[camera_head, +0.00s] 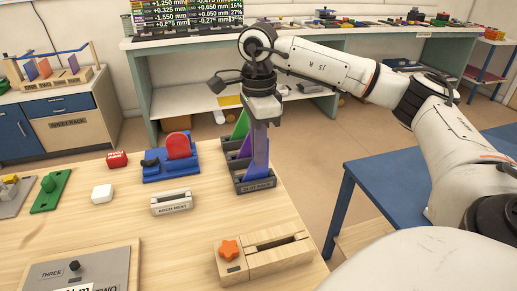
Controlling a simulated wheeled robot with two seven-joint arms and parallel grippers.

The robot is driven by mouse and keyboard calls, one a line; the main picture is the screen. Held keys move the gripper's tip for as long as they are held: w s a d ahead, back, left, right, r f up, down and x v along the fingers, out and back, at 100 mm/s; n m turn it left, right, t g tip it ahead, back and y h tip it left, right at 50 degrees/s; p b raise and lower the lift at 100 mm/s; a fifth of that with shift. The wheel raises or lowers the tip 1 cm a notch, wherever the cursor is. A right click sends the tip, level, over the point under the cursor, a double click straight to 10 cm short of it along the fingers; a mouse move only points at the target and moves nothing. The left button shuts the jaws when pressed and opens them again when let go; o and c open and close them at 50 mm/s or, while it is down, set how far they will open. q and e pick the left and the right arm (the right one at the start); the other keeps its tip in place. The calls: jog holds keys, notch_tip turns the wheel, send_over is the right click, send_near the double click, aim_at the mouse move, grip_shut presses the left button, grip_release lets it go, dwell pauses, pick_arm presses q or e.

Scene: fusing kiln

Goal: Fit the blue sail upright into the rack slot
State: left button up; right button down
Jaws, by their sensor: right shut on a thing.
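The blue sail (260,152) is a tall, blue-violet, see-through plate. My right gripper (262,121) points down and is shut on its upper part. The sail stands roughly upright over the front section of the dark rack (257,187), near the right edge of the wooden table. Its lower end meets the front slot area; I cannot tell how deep it sits. A green sail (240,124) and a purple sail (245,148) stand in the rack's sections behind, partly hidden by the blue sail. My left gripper is not in view.
Left of the rack is a blue stand with a red disc (178,146). A small labelled holder (171,203) and a wooden block with an orange star knob (230,250) stand nearer. A blue table (390,180) lies right, beyond a gap.

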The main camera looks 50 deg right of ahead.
jog(key=shift+f+b, duration=0.35)
jog(key=shift+f, duration=0.2)
jog(key=c, duration=1.8)
grip_release()
jog(key=shift+r, duration=0.15)
notch_tip(320, 180, up, 9)
jog(key=shift+r+p, duration=0.2)
jog(key=shift+p, duration=0.65)
jog(key=shift+r, duration=0.35)
